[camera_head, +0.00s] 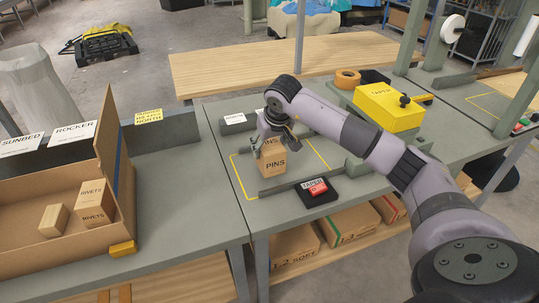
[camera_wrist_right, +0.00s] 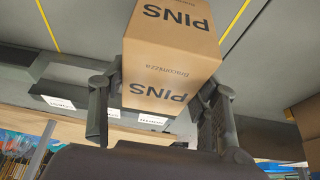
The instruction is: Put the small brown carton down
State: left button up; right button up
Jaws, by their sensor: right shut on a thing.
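The small brown carton (camera_head: 272,162) is marked PINS and is upright at the table's yellow-outlined area (camera_head: 240,180), between two dark rails. My right gripper (camera_head: 270,143) comes down on it from above and is shut on its upper part. In the right wrist view the carton (camera_wrist_right: 172,60) sits between the two fingers (camera_wrist_right: 158,105), with its PINS faces toward the camera. I cannot tell whether its base touches the table. My left gripper is not in view.
An open brown box (camera_head: 60,240) holding RIVETS cartons (camera_head: 94,203) is at left.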

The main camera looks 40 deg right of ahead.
jog(key=shift+f, duration=1.95)
jog(key=o, duration=1.5)
jog(key=shift+f, duration=0.15)
jog(key=shift+o, duration=0.2)
jog(key=shift+r, duration=0.25)
jog(key=v, duration=1.2)
jog(key=shift+s+f+b, duration=0.15)
jog(key=shift+b, duration=0.15)
jog(key=shift+a, duration=0.15)
